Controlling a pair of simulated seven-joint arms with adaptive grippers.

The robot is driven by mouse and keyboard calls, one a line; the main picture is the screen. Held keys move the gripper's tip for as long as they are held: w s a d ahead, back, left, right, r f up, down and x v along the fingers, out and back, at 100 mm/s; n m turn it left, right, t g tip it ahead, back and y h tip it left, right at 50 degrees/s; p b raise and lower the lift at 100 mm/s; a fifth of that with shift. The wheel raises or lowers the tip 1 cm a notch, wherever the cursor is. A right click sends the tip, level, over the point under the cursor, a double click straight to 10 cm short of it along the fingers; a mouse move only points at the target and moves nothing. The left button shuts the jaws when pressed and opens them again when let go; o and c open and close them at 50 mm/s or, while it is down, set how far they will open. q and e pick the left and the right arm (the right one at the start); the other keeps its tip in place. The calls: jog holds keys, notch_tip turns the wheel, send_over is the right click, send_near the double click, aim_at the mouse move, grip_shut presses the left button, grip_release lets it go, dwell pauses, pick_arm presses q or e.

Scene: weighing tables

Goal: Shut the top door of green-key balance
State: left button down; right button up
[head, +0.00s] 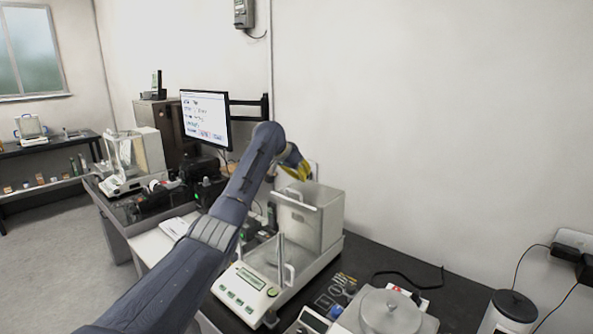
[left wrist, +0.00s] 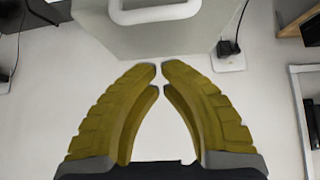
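The green-key balance (head: 250,285) stands on the dark table, its display and green keys facing front left. Its weighing chamber has a tall pale housing (head: 325,222) at the back and a thin upright post in front. The clear panels are hard to see, so I cannot tell how far the top door stands open. My left gripper (head: 303,172) is above the back housing, its yellow fingertips almost together and empty. In the left wrist view, a white loop handle (left wrist: 155,14) lies beyond the fingertips (left wrist: 160,68), apart from them.
Another balance (head: 135,160) stands at the left beside a monitor (head: 206,118). A round-lidded device (head: 390,312) and a dark-topped white container (head: 508,312) stand at the front right. Small tools and a black cable lie between. The wall is close behind the balance.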

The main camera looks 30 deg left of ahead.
aim_at(298, 197)
pick_arm(q)
jog(key=x, duration=0.3)
jog(key=shift+w, duration=0.1)
jog(key=shift+s+a+f, duration=0.2)
jog(key=shift+s, duration=0.65)
jog(key=shift+s+a+f, duration=0.15)
jog(key=shift+s, duration=0.95)
